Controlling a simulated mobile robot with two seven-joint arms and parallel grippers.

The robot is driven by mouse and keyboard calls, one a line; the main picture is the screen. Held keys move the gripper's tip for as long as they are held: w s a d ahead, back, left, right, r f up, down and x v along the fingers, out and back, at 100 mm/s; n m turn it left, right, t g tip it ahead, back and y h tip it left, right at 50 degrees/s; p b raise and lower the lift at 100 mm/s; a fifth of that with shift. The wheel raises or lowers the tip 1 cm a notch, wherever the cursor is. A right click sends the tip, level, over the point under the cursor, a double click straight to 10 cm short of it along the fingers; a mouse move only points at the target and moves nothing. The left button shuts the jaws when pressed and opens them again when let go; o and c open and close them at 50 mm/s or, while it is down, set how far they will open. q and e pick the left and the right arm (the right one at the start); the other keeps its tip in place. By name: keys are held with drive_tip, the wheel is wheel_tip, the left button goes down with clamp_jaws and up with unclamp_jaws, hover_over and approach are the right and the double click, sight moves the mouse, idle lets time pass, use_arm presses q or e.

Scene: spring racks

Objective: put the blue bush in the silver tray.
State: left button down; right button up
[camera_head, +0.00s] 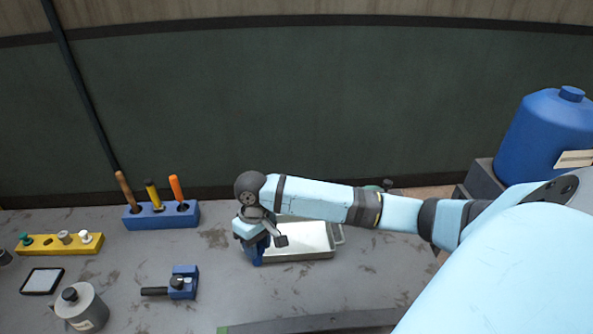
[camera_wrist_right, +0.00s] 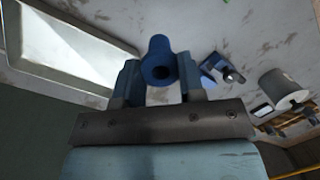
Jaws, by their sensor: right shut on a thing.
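The blue bush (camera_wrist_right: 159,58) is a short hollow cylinder held between the two fingers of my right gripper (camera_wrist_right: 158,80) in the right wrist view. In the head view my right gripper (camera_head: 256,248) points down at the left end of the silver tray, and the bush is hard to tell from the blue fingers. The silver tray (camera_head: 300,241) is a shallow rectangular tray with a handle on its right end; it also shows in the right wrist view (camera_wrist_right: 75,77), to the left of the bush. The bush appears beside the tray, outside its rim. My left gripper is not in view.
A blue holder (camera_head: 150,217) with several tools stands at the back. A yellow rack (camera_head: 60,245) with several small pegs is at the left. A small blue vise (camera_head: 183,283) and a grey canister (camera_head: 80,308) stand nearer. The table between vise and tray is clear.

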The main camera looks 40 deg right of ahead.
drive_tip(key=w+d+n+b, duration=0.1)
drive_tip(key=w+d+b, duration=0.55)
drive_tip(key=d, duration=0.25)
wheel_tip(320, 180, up, 6)
drive_tip(key=n+h+b, duration=0.1)
drive_tip(key=n+b, duration=0.1)
drive_tip(key=b, duration=0.5)
hover_over(292, 236)
drive_tip(key=a, duration=0.3)
drive_tip(key=f, duration=0.6)
drive_tip(key=f+b, duration=0.1)
drive_tip(key=f, duration=1.2)
drive_tip(key=shift+w+f+b, duration=0.35)
drive_tip(key=shift+f+b, duration=0.05)
drive_tip(key=o, duration=0.9)
drive_tip(key=shift+o, duration=0.2)
